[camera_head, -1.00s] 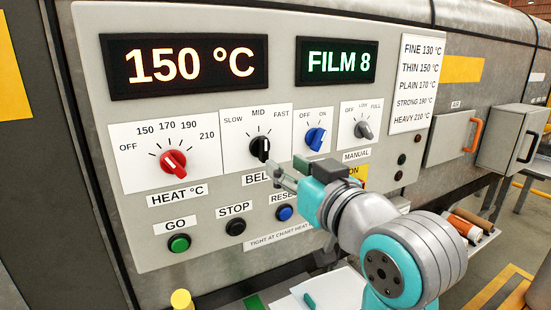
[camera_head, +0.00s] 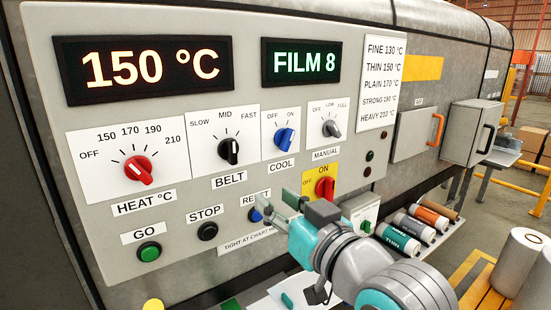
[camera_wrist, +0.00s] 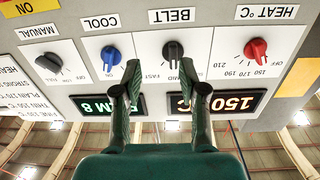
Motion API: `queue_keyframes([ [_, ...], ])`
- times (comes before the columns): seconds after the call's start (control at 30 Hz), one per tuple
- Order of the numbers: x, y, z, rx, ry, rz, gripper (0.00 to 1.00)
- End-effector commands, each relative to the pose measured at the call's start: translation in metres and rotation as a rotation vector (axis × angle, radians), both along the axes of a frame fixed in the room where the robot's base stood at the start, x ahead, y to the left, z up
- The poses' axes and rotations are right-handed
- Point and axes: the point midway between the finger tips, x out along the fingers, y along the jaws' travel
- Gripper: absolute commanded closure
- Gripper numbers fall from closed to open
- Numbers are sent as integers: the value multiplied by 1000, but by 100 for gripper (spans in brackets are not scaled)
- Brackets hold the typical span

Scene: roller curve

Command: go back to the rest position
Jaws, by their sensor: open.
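My gripper (camera_head: 275,211) is open and empty in front of the lower part of the control panel (camera_head: 75,222). In the head view it partly covers the blue RESET button (camera_head: 256,214). In the wrist view the two fingers of my gripper (camera_wrist: 167,82) stand apart below the black BELT knob (camera_wrist: 173,52), with nothing between them. That view shows the panel upside down. The displays read 150 °C (camera_head: 150,67) and FILM 8 (camera_head: 301,62). The red HEAT knob (camera_head: 138,169) and blue COOL knob (camera_head: 285,139) are in clear view.
A red switch (camera_head: 325,188) on a yellow plate is right of my gripper. Several film rolls (camera_head: 397,237) lie on a shelf at the lower right. Cabinet boxes (camera_head: 474,133) stick out farther right. White rolls (camera_head: 517,262) stand on a yellow pallet.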

Motion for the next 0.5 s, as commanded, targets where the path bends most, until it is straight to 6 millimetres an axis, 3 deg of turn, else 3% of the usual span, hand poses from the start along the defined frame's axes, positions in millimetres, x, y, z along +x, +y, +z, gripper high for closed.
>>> queue_keyframes([
  [0.03, 2, -5, -21, 8, 21, -15, 58],
  [0.27, 3, -27, -97, 47, 65, -88, 58],
  [0.5, -12, -53, -172, 70, 103, -172, 58],
])
